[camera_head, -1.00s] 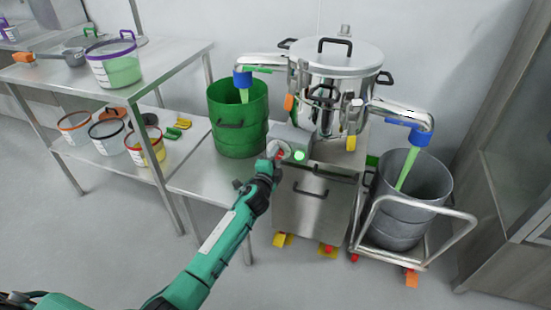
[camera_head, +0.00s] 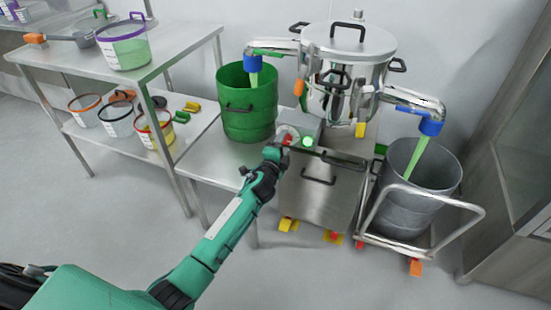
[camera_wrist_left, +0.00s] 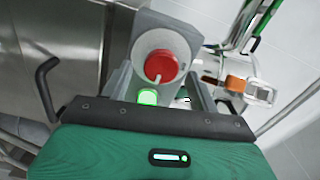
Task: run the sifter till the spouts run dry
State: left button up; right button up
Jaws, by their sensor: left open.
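The steel sifter (camera_head: 345,58) stands on a steel cabinet, its green lamp (camera_head: 308,141) lit. Its left spout (camera_head: 253,64) pours a green stream (camera_head: 254,80) into a green bin (camera_head: 249,118). Its right spout (camera_head: 431,124) pours a green stream (camera_head: 417,155) into a grey drum (camera_head: 405,208). The red knob (camera_head: 287,139) is on the control box; in the left wrist view the knob (camera_wrist_left: 161,66) sits inside a round grey collar, with the lit green lamp (camera_wrist_left: 148,97) beside it. My left gripper (camera_head: 276,149) is open at the knob; contact cannot be told. My right gripper is not in view.
The drum stands on a wheeled cart (camera_head: 465,212). A steel rack (camera_head: 165,72) at left holds several tubs and a scoop (camera_head: 75,39). The green bin stands on a low steel table (camera_head: 218,172). A cabinet (camera_head: 510,190) stands at right. The floor in front is clear.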

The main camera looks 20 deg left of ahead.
pick_arm(q)
jog(key=s+p, duration=0.1)
jog(key=s, duration=1.2)
jog(key=shift+a, duration=0.2)
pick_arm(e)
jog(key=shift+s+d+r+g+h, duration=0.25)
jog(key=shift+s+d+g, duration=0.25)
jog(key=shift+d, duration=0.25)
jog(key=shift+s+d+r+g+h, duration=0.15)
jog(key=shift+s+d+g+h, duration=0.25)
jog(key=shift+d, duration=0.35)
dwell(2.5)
